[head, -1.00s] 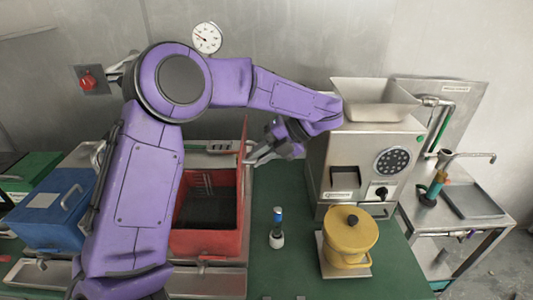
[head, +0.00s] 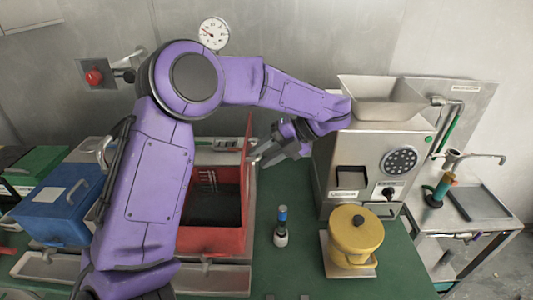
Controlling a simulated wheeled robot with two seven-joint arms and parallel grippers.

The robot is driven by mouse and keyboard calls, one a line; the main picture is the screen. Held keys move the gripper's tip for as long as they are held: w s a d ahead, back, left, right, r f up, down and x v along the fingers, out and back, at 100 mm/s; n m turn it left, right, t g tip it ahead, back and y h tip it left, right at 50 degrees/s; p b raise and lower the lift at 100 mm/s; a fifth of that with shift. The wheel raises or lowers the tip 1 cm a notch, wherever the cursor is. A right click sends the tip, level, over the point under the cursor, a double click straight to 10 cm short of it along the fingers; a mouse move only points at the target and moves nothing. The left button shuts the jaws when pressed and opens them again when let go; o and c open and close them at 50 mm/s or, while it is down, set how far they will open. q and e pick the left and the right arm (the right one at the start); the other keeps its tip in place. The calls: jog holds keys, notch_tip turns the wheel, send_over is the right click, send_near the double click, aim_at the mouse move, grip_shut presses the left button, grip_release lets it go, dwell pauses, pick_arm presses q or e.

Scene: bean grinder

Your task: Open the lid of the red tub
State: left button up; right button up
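The red tub (head: 208,243) stands on the green bench left of centre and its dark inside shows. Its red lid (head: 248,146) stands upright, nearly edge-on, along the tub's right side. My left arm reaches over the tub from the left and hides its left part. My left gripper (head: 257,154) is just right of the raised lid, pointing left towards it. Whether it touches the lid, and how far its fingers are apart, is unclear. My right gripper is not in view.
A blue tub (head: 58,205) and a green tub (head: 35,168) stand at the left. A small bottle (head: 281,230), a yellow pot (head: 355,236) and a steel grinder (head: 350,150) stand to the right. Green bench top is free around the bottle.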

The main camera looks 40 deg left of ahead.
pick_arm(q)
jog(key=v, duration=1)
jog(key=shift+w, duration=0.2)
jog(key=shift+w+d, duration=0.1)
jog(key=shift+d, duration=0.15)
